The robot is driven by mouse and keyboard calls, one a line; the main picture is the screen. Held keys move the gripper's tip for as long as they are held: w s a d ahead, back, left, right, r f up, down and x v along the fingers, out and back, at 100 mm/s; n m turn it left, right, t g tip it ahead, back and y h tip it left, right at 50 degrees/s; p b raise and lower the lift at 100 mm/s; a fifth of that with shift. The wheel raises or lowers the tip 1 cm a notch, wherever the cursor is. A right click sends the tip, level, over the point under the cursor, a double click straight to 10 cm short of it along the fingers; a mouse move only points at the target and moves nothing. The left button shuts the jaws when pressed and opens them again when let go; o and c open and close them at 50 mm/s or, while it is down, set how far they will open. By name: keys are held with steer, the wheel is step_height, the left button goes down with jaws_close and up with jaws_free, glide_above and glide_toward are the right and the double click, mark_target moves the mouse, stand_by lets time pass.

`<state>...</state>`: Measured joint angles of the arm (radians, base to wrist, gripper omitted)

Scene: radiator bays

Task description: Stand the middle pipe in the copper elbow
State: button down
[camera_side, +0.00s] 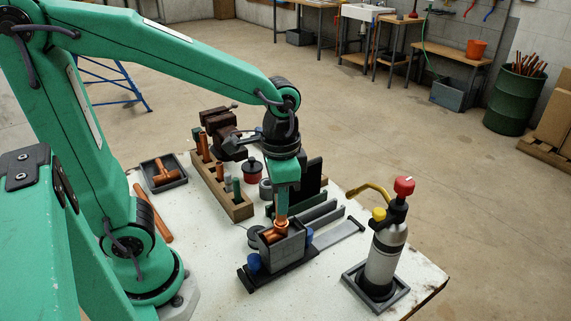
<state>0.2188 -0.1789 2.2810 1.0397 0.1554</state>
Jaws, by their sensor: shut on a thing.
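My gripper (284,202) points straight down over the grey clamp block (290,247) and is shut on a narrow upright pipe, mostly hidden by the fingers. The copper elbow (268,237) sits in the clamp block, with one mouth turned up right under the gripper. The pipe's lower end is at that mouth; I cannot tell whether it is inside or just above it. A wooden rack (240,212) behind and to the left holds several upright pieces, copper ones and a green one.
A grey tray (177,183) with a copper fitting and a loose copper pipe (155,215) lie left. A gas torch (383,255) stands in a holder at right. Dark upright plates stand just behind my gripper.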

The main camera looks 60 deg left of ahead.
steer(key=shift+f, duration=0.2)
steer(key=c, duration=1.2)
jaws_free()
steer(key=shift+r, duration=0.1)
steer(key=shift+r, duration=3.45)
